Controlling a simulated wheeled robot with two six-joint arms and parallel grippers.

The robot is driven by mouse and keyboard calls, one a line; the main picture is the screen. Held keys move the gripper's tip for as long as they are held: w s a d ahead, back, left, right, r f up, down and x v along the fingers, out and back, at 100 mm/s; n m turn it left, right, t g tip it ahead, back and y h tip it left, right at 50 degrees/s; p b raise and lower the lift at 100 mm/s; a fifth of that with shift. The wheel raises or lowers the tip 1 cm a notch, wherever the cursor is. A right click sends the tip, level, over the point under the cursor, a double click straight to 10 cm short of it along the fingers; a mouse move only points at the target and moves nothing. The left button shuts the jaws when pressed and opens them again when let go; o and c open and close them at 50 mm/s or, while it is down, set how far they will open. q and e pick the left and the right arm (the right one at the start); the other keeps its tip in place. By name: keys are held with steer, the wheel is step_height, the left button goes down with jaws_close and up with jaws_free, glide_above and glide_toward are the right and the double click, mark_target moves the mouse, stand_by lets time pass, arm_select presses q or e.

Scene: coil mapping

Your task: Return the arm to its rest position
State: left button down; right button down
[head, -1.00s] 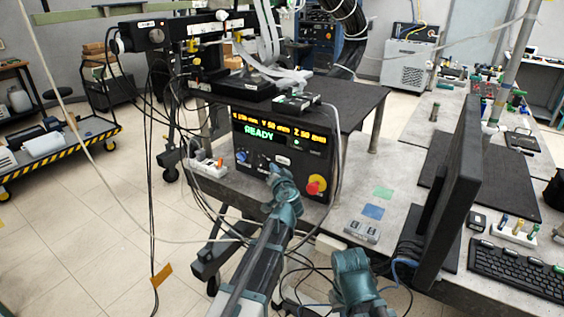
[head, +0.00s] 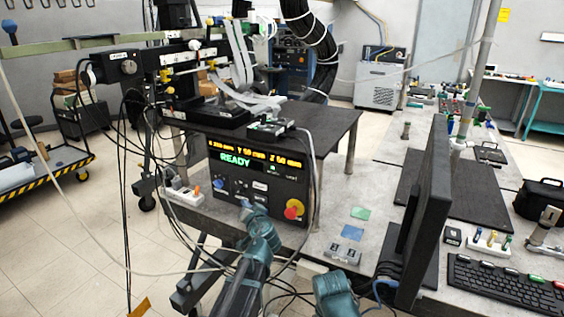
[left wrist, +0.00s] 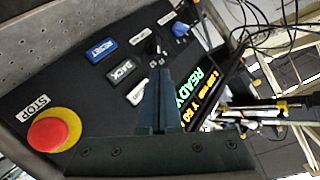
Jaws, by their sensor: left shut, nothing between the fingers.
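My left gripper (head: 246,207) is in front of the lower edge of a black control panel (head: 262,172). The gripper is shut and empty; its dark fingers (left wrist: 158,88) lie together in the left wrist view. They overlap the panel in that view; whether they touch it I cannot tell. The panel's display (head: 237,159) reads READY in green, with orange figures above. A red stop knob on a yellow ring (head: 293,209) is to the right of the gripper; it also shows in the left wrist view (left wrist: 53,134). My right gripper is not in view.
A black monitor (head: 428,200) and a keyboard (head: 505,288) stand on the bench to the right. A white power strip (head: 184,191) sits left of the panel. Loose cables hang around my left arm. Open floor lies at the left.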

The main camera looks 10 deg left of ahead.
arm_select(q)
steer(key=s+d+f+g+h+p, duration=0.2)
steer(key=s+d+g, duration=0.2)
steer(key=s, duration=0.6)
steer(key=s+d+f+m+g+h+p, duration=0.1)
steer(key=s+d+g, duration=0.4)
steer(key=s, duration=0.6)
steer(key=s+d+f+m+g+h+p, duration=0.1)
steer(key=s+d+f+g+h+p, duration=0.2)
steer(key=s+d, duration=0.4)
steer(key=s+f+g+p, duration=0.1)
steer(key=s+g+p, duration=0.1)
steer(key=s, duration=0.2)
steer(key=shift+s+d+f, duration=0.2)
steer(key=shift+s+f, duration=0.05)
steer(key=shift+f, duration=0.1)
